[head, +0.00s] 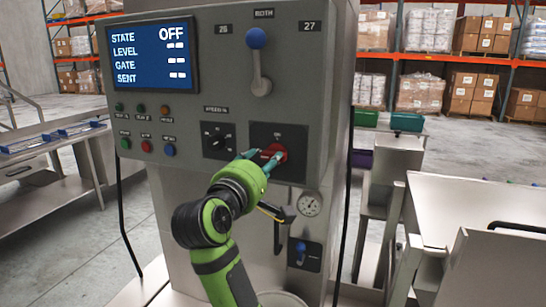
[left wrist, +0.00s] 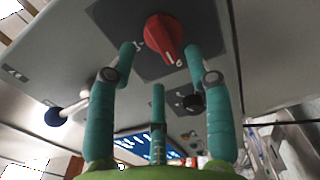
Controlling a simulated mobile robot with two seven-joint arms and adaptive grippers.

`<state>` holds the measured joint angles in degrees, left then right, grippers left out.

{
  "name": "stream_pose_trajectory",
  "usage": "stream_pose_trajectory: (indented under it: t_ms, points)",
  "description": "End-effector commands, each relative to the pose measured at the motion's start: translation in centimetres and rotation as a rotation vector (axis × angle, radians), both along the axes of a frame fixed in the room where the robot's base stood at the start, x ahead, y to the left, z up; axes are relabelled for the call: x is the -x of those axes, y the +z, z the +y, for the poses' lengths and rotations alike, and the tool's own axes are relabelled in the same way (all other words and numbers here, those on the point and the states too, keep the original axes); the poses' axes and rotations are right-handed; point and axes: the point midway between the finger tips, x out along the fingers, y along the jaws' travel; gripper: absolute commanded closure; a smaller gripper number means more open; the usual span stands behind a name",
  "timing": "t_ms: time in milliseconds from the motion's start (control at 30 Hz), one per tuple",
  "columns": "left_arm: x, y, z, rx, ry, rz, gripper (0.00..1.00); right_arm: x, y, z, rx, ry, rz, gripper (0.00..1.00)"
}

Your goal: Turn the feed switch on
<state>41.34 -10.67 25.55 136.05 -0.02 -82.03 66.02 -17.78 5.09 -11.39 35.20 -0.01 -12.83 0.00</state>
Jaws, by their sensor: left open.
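The feed switch is most likely the red rotary knob (head: 273,154) on a dark square plate (head: 291,137) on the grey cabinet's front; its label is too small to read. In the left wrist view the red knob (left wrist: 164,38) shows its grip bar with a pale mark at its end. My left gripper (head: 262,155) is at the knob, its teal fingers open. In the left wrist view the fingers of the left gripper (left wrist: 160,58) stand on both sides of the knob, with visible gaps. The display (head: 151,55) reads STATE OFF. My right gripper is not in view.
A blue-knobbed lever (head: 257,58) sits above the red knob. A black rotary knob (head: 216,139) is to its left, with several small buttons further left. A gauge (head: 309,204) and a small blue-tipped lever (head: 301,250) are below. Steel tables stand at both sides.

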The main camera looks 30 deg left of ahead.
Motion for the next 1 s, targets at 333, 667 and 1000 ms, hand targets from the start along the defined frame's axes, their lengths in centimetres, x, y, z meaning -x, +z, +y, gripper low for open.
stream_pose_trajectory:
  t_ms: [333,667,1000]
  points:
    - [-4.5,0.1,1.0,-0.003,-0.002,0.002,0.48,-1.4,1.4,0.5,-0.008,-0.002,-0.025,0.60]
    - [-4.9,0.0,1.1,-0.003,-0.001,0.001,0.48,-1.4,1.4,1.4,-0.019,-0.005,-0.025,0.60]
    - [-4.9,0.0,1.1,-0.005,-0.001,0.001,1.00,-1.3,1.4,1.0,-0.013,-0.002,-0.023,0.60]
